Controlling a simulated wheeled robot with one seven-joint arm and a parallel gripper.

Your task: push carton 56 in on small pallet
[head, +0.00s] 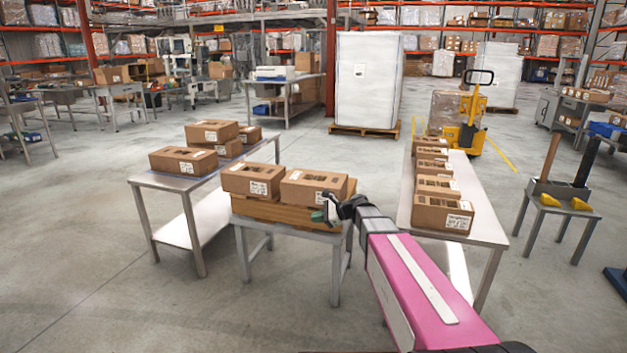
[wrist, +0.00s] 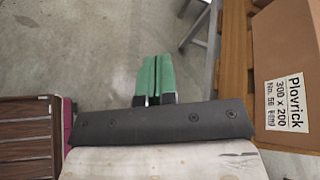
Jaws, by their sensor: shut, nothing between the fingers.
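A brown carton labelled Plovrick, number 56 (wrist: 292,60), fills the right edge of the wrist view, partly cut off. Wooden boards of the small pallet (wrist: 236,62) show beside it. In the head view, the small pallet (head: 270,211) lies on a small metal table and bears a left carton (head: 250,178) and a right carton (head: 300,187). The right one appears to be carton 56; its number is unreadable there. My gripper (head: 323,214) is at the pallet's front right, by the right carton. Its green fingertips (wrist: 155,75) are together and empty, apart from the labelled carton.
A steel table (head: 160,183) with several cartons stands at left. A long table (head: 480,229) with a row of cartons stands at right. A stand with yellow items (head: 550,200) is at far right. A yellow pallet truck (head: 466,135) stands behind. The front-left floor is clear.

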